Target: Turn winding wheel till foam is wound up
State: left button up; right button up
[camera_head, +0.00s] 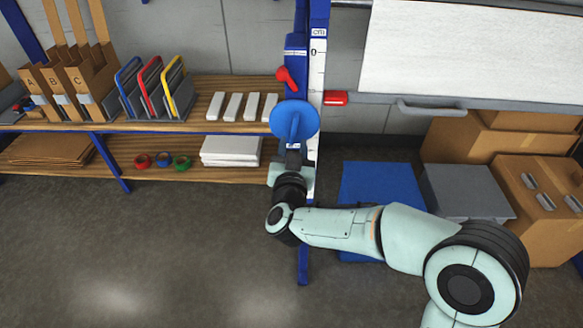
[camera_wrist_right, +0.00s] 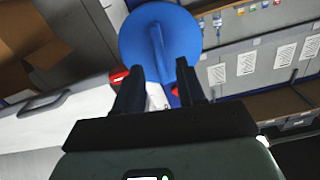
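The winding wheel is a blue disc (camera_head: 283,113) with a raised blue grip bar across its face, mounted on a blue and white upright post. It also shows in the right wrist view (camera_wrist_right: 138,35). My right gripper (camera_head: 293,150) is just in front of the wheel's lower part. In the right wrist view its two dark fingers (camera_wrist_right: 158,82) are apart, with the wheel's bar beyond and between them. I cannot tell whether they touch it. A large white sheet (camera_head: 465,48) is at upper right; I cannot tell whether it is the foam. My left gripper is not in view.
A red lever (camera_head: 287,78) sits on the post above the wheel. A wooden shelf (camera_head: 200,110) with folders and white blocks is close on the left. A blue box (camera_head: 380,182), a grey box (camera_head: 465,190) and cardboard boxes (camera_head: 540,200) stand at right. Floor at left front is clear.

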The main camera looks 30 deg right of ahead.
jog(key=v, duration=0.9)
jog(key=shift+s, duration=0.25)
jog(key=shift+a, duration=0.1)
